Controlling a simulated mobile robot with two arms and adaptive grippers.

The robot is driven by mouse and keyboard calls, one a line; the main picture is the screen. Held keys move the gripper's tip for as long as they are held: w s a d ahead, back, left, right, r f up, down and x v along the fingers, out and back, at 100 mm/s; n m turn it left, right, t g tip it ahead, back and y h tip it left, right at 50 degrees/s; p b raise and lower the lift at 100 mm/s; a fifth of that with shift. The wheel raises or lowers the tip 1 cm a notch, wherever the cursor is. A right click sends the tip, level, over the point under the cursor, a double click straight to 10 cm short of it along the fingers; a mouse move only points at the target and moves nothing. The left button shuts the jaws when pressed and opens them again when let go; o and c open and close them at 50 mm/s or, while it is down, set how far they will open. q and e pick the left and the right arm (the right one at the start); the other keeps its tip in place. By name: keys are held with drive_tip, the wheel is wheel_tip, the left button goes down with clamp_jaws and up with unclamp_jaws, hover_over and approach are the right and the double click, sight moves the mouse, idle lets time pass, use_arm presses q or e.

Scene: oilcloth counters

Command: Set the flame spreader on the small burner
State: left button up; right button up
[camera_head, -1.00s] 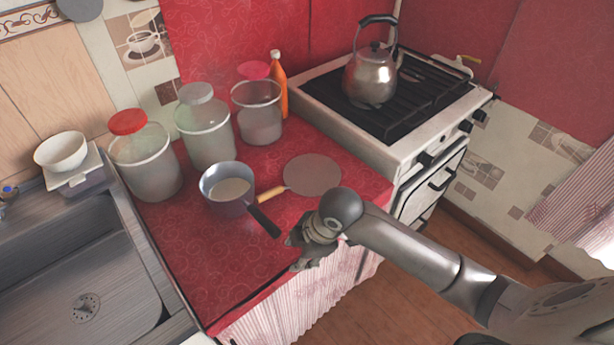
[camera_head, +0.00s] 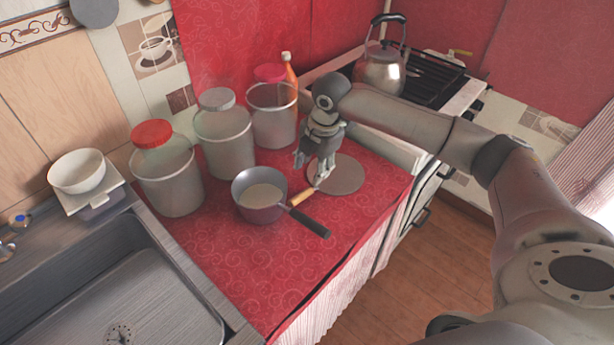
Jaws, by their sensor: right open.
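The flame spreader (camera_head: 345,177), a flat round grey-brown disc with a wooden handle (camera_head: 300,197), lies on the red counter. My right gripper (camera_head: 309,172) is open and points down over the spreader's near-left part, by where the handle meets the disc. Whether its fingers touch the spreader I cannot tell. The white stove (camera_head: 463,98) with a black grate (camera_head: 435,84) stands at the back right. My right arm covers part of it, and I cannot make out the small burner. My left gripper is out of view.
A saucepan (camera_head: 260,208) with a dark handle stands just left of the spreader, its handle pointing toward the front. Several lidded jars (camera_head: 224,140) and an orange bottle (camera_head: 290,68) line the back. A metal kettle (camera_head: 381,70) stands on the stove. The front counter is clear.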

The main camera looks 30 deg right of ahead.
sight(308, 190)
drive_tip(key=f, duration=0.3)
drive_tip(key=d+f, duration=0.1)
drive_tip(key=f, duration=0.1)
drive_tip(key=shift+w+f, duration=0.15)
drive_tip(key=shift+w, duration=0.15)
drive_tip(key=shift+a+f, duration=0.2)
drive_tip(key=shift+f, duration=0.05)
drive_tip(key=f, duration=0.2)
drive_tip(key=f+p, duration=0.1)
drive_tip(key=shift+w+a+f, duration=0.25)
drive_tip(key=shift+w+a, duration=0.1)
drive_tip(key=shift+a, duration=0.05)
drive_tip(key=shift+w+f, duration=0.1)
drive_tip(key=shift+f, duration=0.45)
drive_tip(key=c, duration=0.8)
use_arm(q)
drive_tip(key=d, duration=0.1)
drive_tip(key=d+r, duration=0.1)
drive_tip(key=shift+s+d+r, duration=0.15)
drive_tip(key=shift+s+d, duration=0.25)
use_arm(e)
clamp_jaws()
